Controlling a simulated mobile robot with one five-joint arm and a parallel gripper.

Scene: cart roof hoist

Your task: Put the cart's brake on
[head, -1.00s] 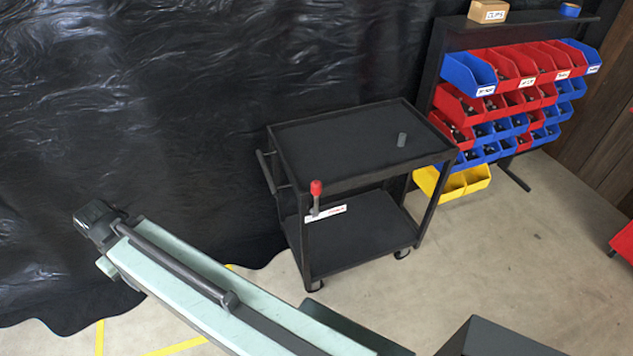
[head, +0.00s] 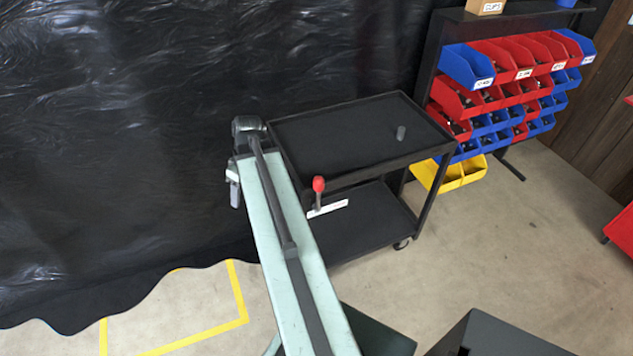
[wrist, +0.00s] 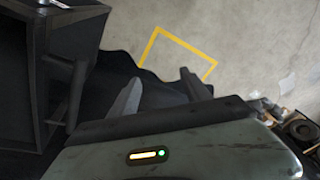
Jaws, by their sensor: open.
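The black two-shelf cart (head: 345,136) stands in front of the dark plastic sheet. Its brake lever has a red knob (head: 318,185) and stands upright at the cart's near left corner, beside a white label (head: 328,208). My arm reaches up across the cart's left end and hides its handle and near left leg in the head view. My gripper (head: 233,187) hangs left of the cart, apart from the red knob. In the wrist view my gripper (wrist: 160,90) has its two fingers spread and nothing between them. The cart's dark frame (wrist: 70,40) is at the left there; the red knob is not in that view.
A small grey cylinder (head: 401,133) stands on the cart's top. A rack of red, blue and yellow bins (head: 510,85) stands right of the cart. Yellow floor tape (head: 240,290) lies at the lower left. Open floor lies at right of the cart.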

